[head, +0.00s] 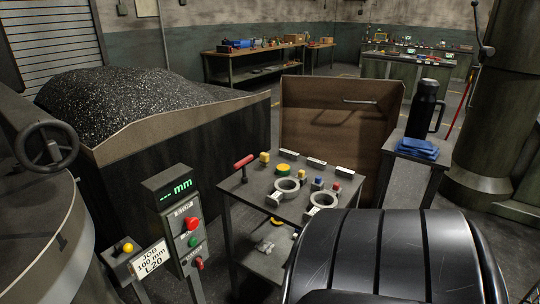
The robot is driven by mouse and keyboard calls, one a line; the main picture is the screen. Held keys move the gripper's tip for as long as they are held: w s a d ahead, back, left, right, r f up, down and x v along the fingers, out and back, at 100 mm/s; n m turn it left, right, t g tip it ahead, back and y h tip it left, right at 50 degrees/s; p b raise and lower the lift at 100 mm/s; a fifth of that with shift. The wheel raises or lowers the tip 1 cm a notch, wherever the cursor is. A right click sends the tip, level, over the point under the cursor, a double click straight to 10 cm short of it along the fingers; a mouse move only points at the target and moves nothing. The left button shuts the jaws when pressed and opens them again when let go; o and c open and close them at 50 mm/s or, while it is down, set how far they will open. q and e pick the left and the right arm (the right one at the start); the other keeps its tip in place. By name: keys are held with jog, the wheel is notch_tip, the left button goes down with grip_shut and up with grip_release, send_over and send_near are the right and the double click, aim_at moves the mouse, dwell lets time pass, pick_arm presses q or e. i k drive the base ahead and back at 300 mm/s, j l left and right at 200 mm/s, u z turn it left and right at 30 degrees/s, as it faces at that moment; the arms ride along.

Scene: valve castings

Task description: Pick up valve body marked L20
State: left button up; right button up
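Two grey ring-shaped castings, which look like valve bodies, sit on a small metal table (258,209) in the head view. One casting (289,197) is near the table's middle. The other casting (326,208) is nearer to me and to the right. Each has a small pale tag at its front left, but the marking is too small to read, so I cannot tell which is L20. A sign (152,259) at lower left reads "JOB 100 mm L20". Neither of my grippers is in view.
Around the castings are a red-handled tool (243,162), a yellow round piece (283,169), small coloured blocks and several pale-labelled blocks (316,161). A control post (188,225) with a "-- mm" display stands left. A side table (414,153) holds a black flask (422,108) and blue cloth (418,147).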

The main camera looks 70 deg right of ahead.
aim_at(279, 194)
jog(key=z, duration=1.45)
